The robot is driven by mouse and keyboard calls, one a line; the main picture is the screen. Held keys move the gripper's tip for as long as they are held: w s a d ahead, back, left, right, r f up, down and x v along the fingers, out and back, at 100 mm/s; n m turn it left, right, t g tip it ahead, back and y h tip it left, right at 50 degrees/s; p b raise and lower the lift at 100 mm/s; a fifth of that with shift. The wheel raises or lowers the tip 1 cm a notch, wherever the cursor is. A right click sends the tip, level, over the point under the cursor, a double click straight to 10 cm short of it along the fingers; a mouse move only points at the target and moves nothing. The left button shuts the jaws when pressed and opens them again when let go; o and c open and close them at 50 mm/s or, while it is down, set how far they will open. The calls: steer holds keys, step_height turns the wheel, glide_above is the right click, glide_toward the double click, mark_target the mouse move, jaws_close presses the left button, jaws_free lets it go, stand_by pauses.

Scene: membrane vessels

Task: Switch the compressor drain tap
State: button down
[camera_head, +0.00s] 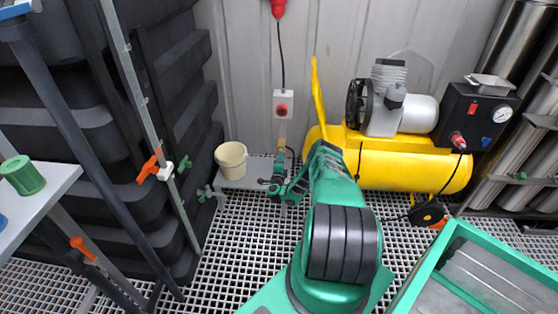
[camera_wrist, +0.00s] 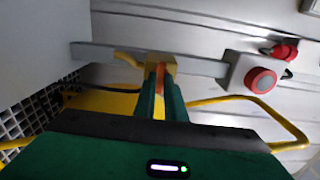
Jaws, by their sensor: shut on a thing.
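A brass-yellow tap fitting (camera_wrist: 176,62) sits on the grey wall strip in the wrist view. Its orange handle (camera_wrist: 160,78) shows between the green fingers of my gripper (camera_wrist: 161,74), which are shut on it. In the head view my gripper (camera_head: 279,162) is low by the back wall, left of the yellow compressor (camera_head: 410,165). A small pale-yellow part (camera_head: 282,140) shows just above it there. The handle itself is hidden or too small in that view.
A switch box with a red button (camera_head: 282,108) is on the wall above my gripper. A cream bucket (camera_head: 231,160) stands to the left. Dark stacked vessels (camera_head: 175,90) fill the left side. A green-rimmed bin (camera_head: 425,262) is at the front right. The floor is grating.

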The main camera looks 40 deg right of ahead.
steer(key=shift+s+d, duration=0.3)
steer(key=shift+d, duration=0.1)
steer(key=c, duration=1.8)
jaws_free()
steer(key=shift+w, duration=0.15)
steer(key=shift+w+a, duration=0.15)
steer(key=shift+r, duration=0.1)
steer(key=shift+f+v, duration=0.15)
steer(key=shift+v, duration=2.6)
steer(key=shift+f+v, duration=0.15)
steer(key=shift+v, duration=2.6)
